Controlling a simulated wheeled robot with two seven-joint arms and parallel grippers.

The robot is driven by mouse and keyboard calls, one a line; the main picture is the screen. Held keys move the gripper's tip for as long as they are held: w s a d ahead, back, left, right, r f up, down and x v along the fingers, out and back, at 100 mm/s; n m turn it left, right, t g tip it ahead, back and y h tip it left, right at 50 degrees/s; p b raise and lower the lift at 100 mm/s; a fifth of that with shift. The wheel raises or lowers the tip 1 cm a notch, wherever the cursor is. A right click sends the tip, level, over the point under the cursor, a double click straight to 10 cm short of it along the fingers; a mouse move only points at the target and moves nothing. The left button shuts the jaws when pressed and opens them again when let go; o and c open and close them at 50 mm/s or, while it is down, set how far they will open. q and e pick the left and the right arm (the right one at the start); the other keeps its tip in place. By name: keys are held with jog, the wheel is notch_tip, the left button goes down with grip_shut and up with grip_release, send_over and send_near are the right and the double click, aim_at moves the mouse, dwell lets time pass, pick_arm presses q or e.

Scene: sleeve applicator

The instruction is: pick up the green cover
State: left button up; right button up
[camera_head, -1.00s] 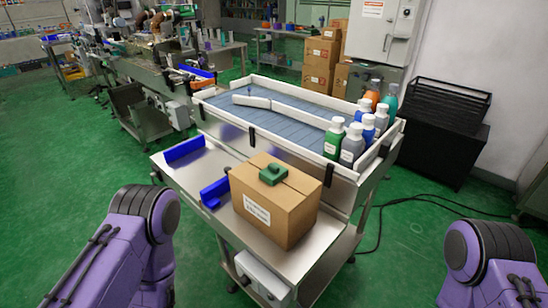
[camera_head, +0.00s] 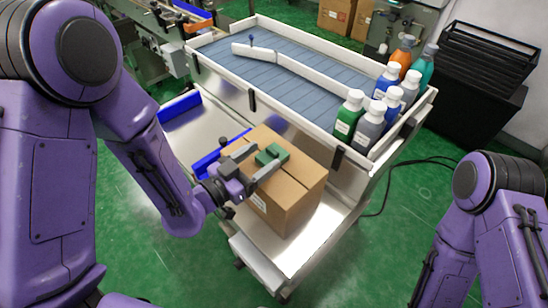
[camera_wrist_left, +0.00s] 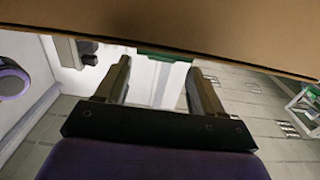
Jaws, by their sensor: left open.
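The green cover (camera_head: 272,154) lies on top of a closed cardboard box (camera_head: 287,197). My left gripper (camera_head: 265,157) is open at the top of the box, with its fingers apart and pointing towards the cover. The cover is at the fingertips; I cannot tell if they touch it. In the left wrist view both fingers (camera_wrist_left: 160,72) are spread, the brown box (camera_wrist_left: 200,25) fills the top, and a green patch shows beyond the tips, too little to identify. My right arm is at the right edge of the head view; its gripper is out of view.
The box stands on a metal table (camera_head: 312,243) with blue guides (camera_head: 208,160). Behind it is a blue conveyor (camera_head: 290,80) with white rails. Several bottles (camera_head: 370,124) stand at its right end, close to the box. A black crate (camera_head: 488,60) is at the far right.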

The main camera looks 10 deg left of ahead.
aim_at(270, 152)
pick_arm(q)
jog(key=shift+w+d, duration=0.3)
jog(key=p+x, duration=0.2)
jog(key=x, duration=0.3)
jog(key=shift+w+a+f, duration=0.1)
jog(key=shift+w+f, duration=0.05)
jog(key=shift+w, duration=0.15)
jog(key=shift+f, duration=0.1)
jog(key=c, duration=1.1)
